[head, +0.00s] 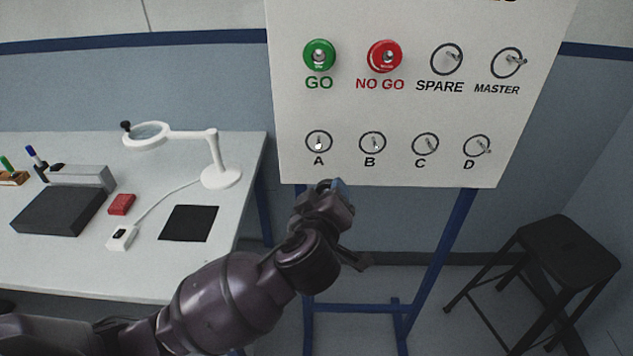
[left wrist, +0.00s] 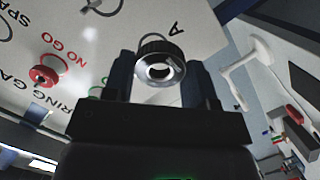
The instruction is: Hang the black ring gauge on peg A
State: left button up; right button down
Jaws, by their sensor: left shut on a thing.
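The black ring gauge (left wrist: 161,61), with a dark ribbed rim and a shiny metal bore, is held between the fingers of my left gripper (left wrist: 160,78) in the left wrist view. The left gripper (head: 331,187) is at the board's lower edge in the head view, below peg A (head: 319,142) and peg B (head: 372,143). The gauge is hard to make out there. Peg A sticks out of a black circle above its letter. In the left wrist view, the A circle shows partly behind the gauge, which is apart from peg A in the head view. My right gripper is out of view.
The white board (head: 420,115) holds a green GO ring (head: 319,55) and a red NO GO ring (head: 384,56). The SPARE, MASTER, B, C and D pegs look empty. A table (head: 80,262) with a magnifier lamp (head: 221,176) stands left, a black stool (head: 570,255) right.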

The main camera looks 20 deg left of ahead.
aim_at(318, 147)
pick_arm(q)
jog(key=r+y, duration=0.1)
jog(key=s+a+r+n+t+y, duration=0.1)
jog(key=r, duration=0.1)
jog(key=r+y, duration=0.1)
jog(key=shift+s+a+r+n+t, duration=0.2)
jog(key=shift+a+r+n+t, duration=0.1)
jog(key=shift+r+t, duration=0.1)
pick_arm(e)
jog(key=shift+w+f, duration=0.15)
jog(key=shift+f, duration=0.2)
pick_arm(q)
jog(key=shift+f, duration=0.1)
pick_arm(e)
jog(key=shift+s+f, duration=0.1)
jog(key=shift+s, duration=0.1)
